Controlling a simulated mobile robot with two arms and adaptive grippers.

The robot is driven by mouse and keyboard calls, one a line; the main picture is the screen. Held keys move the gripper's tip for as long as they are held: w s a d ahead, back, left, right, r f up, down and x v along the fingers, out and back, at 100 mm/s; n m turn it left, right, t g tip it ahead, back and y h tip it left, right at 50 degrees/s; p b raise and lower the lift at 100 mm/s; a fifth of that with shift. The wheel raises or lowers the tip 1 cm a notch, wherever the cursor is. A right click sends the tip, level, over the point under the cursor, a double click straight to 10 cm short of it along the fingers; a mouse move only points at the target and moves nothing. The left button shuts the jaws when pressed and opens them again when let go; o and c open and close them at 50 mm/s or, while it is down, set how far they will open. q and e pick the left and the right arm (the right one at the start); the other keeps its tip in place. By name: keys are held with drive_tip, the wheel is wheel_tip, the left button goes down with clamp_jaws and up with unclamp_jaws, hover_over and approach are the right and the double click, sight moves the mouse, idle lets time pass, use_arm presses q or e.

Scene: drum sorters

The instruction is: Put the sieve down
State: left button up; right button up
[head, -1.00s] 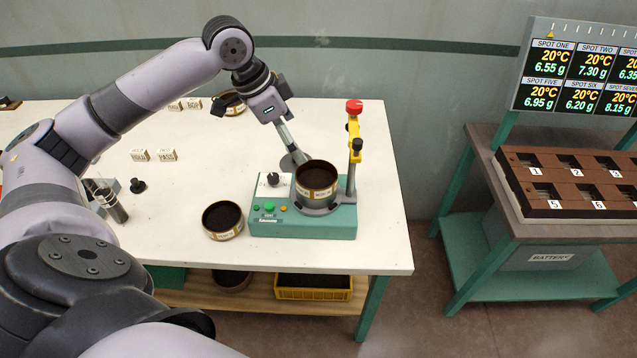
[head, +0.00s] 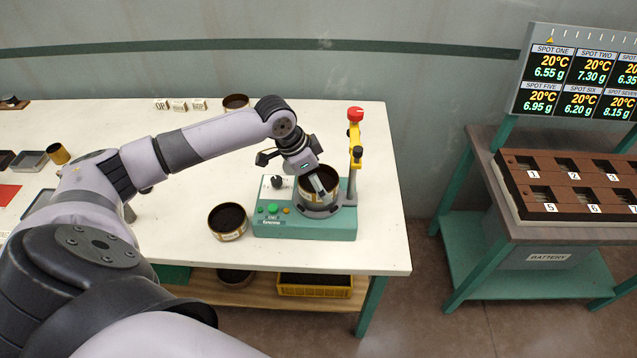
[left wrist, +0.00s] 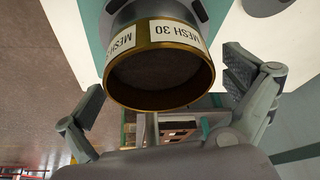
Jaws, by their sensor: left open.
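A round brass-rimmed sieve (head: 307,195) with white labels sits on the plate of the teal shaker machine (head: 330,228). In the left wrist view the sieve (left wrist: 160,82) reads MESH 30 and looks upright on the machine. My left gripper (head: 319,184) is over the sieve in the head view and hides part of it. In the left wrist view its fingers are spread wide on either side of the sieve, with visible gaps. My right gripper is not in view.
A second dark sieve (head: 228,221) stands on the white table just left of the machine. A post with a red knob (head: 355,114) rises behind the machine's right side. Another sieve (head: 236,102) stands at the table's back. The table's right edge is close to the machine.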

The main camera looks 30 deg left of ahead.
use_arm(q)
drive_tip(key=shift+c, duration=0.2)
drive_tip(key=c, duration=1.2)
drive_tip(key=shift+c, duration=0.6)
drive_tip(key=shift+r, duration=0.1)
